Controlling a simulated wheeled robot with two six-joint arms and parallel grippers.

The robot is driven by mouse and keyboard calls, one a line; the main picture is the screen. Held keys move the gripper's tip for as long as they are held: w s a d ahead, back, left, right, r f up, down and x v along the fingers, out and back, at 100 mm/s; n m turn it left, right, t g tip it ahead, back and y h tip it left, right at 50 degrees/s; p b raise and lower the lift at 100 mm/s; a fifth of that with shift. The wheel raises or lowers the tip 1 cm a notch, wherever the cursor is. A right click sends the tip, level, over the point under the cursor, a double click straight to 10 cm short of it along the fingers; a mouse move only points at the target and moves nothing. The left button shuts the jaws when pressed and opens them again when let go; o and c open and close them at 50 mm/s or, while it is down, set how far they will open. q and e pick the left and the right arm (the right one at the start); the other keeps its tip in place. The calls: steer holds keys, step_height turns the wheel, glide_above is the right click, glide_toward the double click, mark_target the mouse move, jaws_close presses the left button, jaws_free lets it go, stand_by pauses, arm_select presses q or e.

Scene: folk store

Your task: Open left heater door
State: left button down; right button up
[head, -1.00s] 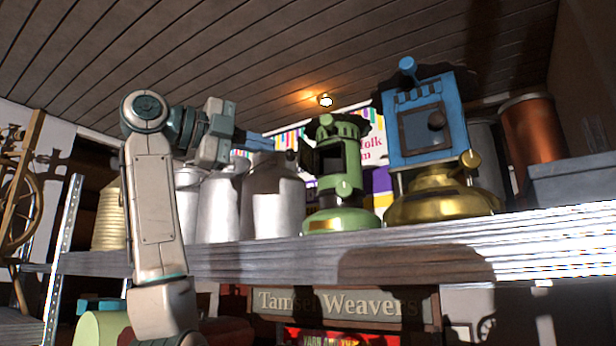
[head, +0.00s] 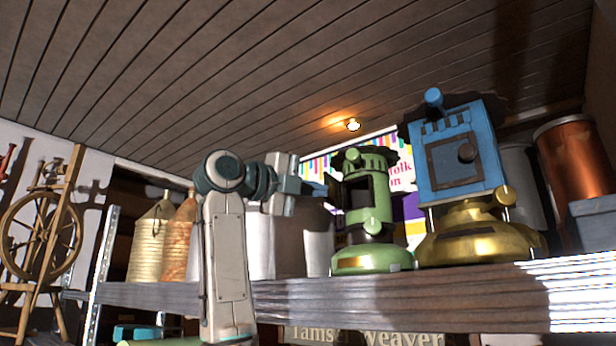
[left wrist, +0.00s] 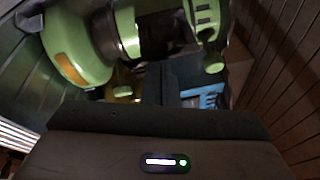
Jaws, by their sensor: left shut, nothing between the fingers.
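The left heater (head: 371,215) is green and stands upright on the shelf. Its front has a dark opening (head: 359,194), and a dark panel (head: 335,189), which looks like its door, stands out at the opening's left side. My left gripper (head: 318,189) is shut and empty, just left of that panel; I cannot tell if they touch. In the left wrist view the green heater (left wrist: 127,30) fills the top, tilted, and my dark left fingers (left wrist: 170,82) point toward it. My right gripper is not in view.
A blue heater (head: 456,160) with a brass base stands close on the right. Pale milk cans (head: 318,240) stand behind my left arm, with yellowish cans (head: 150,243) farther left. The grey shelf edge (head: 450,291) runs below. A copper cylinder (head: 572,155) stands far right.

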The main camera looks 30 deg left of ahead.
arm_select(q)
steer(key=a+m+h+p, duration=0.1)
steer(key=w+a+m+g+h+p, duration=0.1)
steer(key=a+p, duration=0.1)
steer(key=a+g+h+p, duration=0.1)
steer(key=a+h, duration=0.1)
steer(key=shift+w+r+m, duration=0.2)
steer(key=shift+w+m, duration=0.15)
steer(key=shift+m, duration=0.05)
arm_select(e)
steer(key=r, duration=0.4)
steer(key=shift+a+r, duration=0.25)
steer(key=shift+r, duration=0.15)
arm_select(q)
steer(key=shift+d, duration=0.1)
